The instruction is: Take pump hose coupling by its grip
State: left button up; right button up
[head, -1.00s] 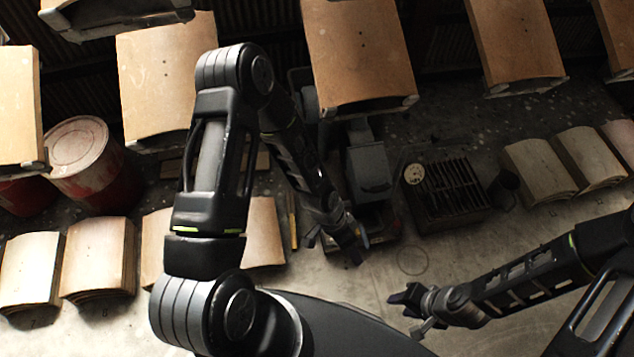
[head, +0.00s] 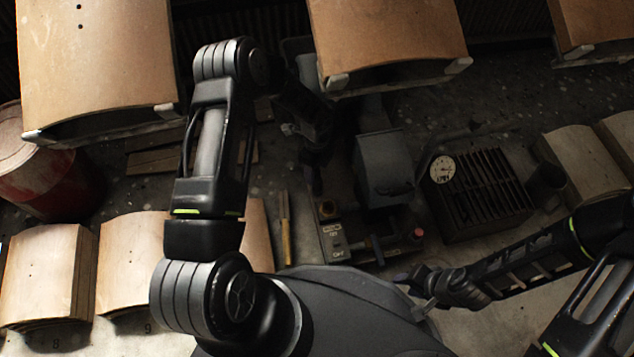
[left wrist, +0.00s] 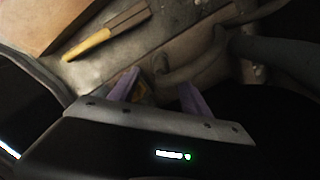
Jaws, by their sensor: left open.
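My left gripper (head: 315,178) hangs from the left arm over the back-left side of the pump equipment, dark and hard to make out in the head view. In the left wrist view its two purple fingers (left wrist: 159,93) are apart with nothing clearly held. A thick grey hose-like curved part (left wrist: 195,68) lies just beyond the fingers and runs off to the right. I cannot tell which part is the coupling's grip. My right gripper (head: 418,283) is at the lower right, away from the equipment; its jaw opening is unclear.
A control box (head: 333,240) marked OFF stands beside a grey metal housing (head: 384,168). A yellow-handled tool (head: 285,235) lies left of it. A slatted heater-like box with a gauge (head: 480,195) stands right. Curved wooden panels (head: 95,65) hang above; a red drum (head: 45,165) stands left.

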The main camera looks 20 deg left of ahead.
aim_at(317, 182)
pick_arm(q)
jog(key=shift+f+b, duration=0.55)
jog(key=shift+f, duration=0.75)
notch_tip(317, 182, down, 5)
jog(key=b, duration=0.3)
jog(key=shift+f, duration=0.15)
jog(key=shift+w, duration=0.1)
grip_shut()
